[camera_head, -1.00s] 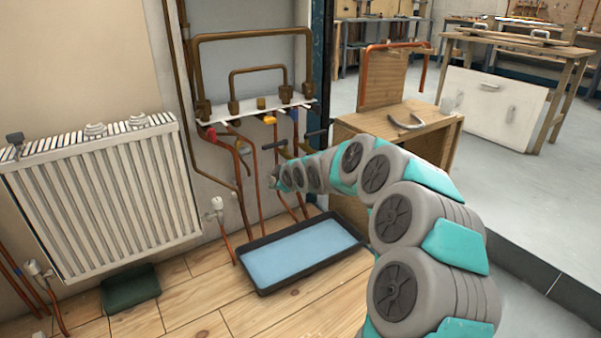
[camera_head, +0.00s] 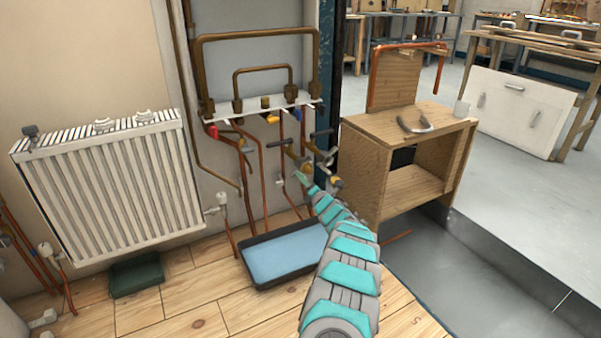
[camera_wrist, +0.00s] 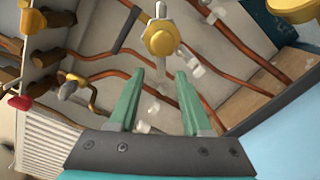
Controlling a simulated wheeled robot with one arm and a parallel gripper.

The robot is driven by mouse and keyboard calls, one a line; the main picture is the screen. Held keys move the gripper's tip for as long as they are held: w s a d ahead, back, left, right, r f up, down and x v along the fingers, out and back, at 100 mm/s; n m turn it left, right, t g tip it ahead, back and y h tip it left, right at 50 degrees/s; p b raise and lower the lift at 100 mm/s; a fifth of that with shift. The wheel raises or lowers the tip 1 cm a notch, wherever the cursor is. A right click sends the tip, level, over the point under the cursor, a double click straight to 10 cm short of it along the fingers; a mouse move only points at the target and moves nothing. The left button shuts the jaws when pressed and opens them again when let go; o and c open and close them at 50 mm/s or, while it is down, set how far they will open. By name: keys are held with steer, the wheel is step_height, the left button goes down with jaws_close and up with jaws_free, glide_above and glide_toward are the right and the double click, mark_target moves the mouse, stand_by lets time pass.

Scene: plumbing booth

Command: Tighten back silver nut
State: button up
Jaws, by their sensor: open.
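In the wrist view my gripper (camera_wrist: 160,73) has two green fingers spread apart with nothing held between them. Straight beyond the fingertips is a brass-coloured hex fitting (camera_wrist: 161,39) with a silver stem above it; it stands apart from the fingers. In the head view my gripper (camera_head: 302,178) is small, beside the valves and fittings on the right-hand pipes. Silver fittings (camera_head: 327,157) show just above and right of it. I cannot tell which of these is the back silver nut.
Copper pipes (camera_head: 264,180) run down from a white manifold rail (camera_head: 262,104). A white radiator (camera_head: 110,190) stands at left. A black-rimmed blue tray (camera_head: 284,254) lies on the floor below the pipes. A wooden cabinet (camera_head: 404,142) stands close on the right.

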mark_target(293, 171)
steer(key=shift+n+y, duration=0.3)
steer(key=shift+n, duration=0.5)
steer(key=shift+f+b+x, duration=0.2)
steer(key=shift+b+x, duration=0.1)
steer(key=shift+x, duration=1.2)
steer(key=shift+f+b+x, duration=0.15)
steer(key=shift+b+x, duration=0.1)
steer(key=shift+x, duration=1.25)
steer(key=shift+w+a, duration=0.5)
jaws_close()
